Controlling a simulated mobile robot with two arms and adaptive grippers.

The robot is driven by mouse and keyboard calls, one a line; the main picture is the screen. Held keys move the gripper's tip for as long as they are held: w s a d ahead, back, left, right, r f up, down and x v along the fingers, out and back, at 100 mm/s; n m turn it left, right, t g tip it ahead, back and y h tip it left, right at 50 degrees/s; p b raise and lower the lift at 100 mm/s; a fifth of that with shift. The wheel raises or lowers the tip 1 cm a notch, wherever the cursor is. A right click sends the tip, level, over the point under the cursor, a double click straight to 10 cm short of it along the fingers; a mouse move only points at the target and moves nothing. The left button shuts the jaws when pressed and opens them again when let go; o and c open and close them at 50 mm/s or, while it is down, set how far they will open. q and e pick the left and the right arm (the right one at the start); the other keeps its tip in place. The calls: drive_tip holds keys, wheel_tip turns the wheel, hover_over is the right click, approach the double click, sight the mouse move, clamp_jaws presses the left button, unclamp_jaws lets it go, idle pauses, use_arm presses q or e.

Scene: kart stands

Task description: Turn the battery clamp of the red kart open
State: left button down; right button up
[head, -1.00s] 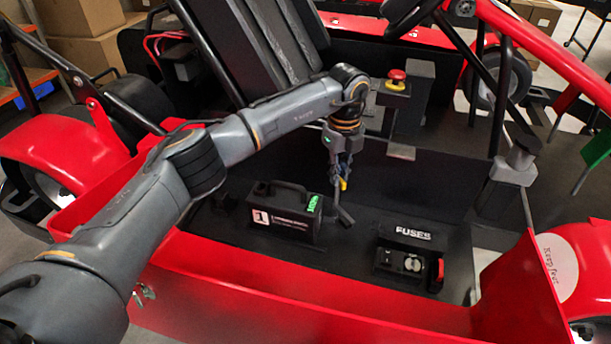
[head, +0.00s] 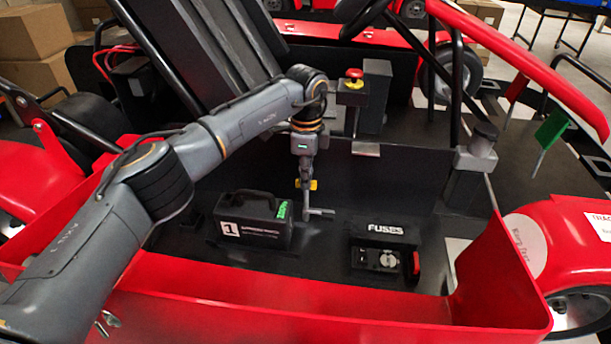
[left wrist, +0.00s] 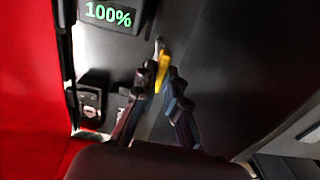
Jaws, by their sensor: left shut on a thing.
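The black battery (head: 248,232) with a carry handle, a "1" label and a green charge display sits on the red kart's dark floor. In the left wrist view its display (left wrist: 108,14) reads 100%. The battery clamp (head: 320,212) is a grey lever at the battery's right end, pointing right in the head view. My left gripper (head: 306,184) points down above it, shut around its upper part, where a yellow piece shows. In the left wrist view the fingers meet at this yellow piece (left wrist: 162,72). The fingers hide part of the clamp. My right gripper is not in view.
A fuse box (head: 386,260) stands right of the battery. A red emergency button (head: 354,76) on a post and the black seat (head: 170,60) are behind. The red side panel (head: 300,318) runs along the front. Dark floor lies between clamp and fuse box.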

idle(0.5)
use_arm(q)
drive_tip(key=c, duration=1.4)
unclamp_jaws()
wheel_tip(320, 180, up, 12)
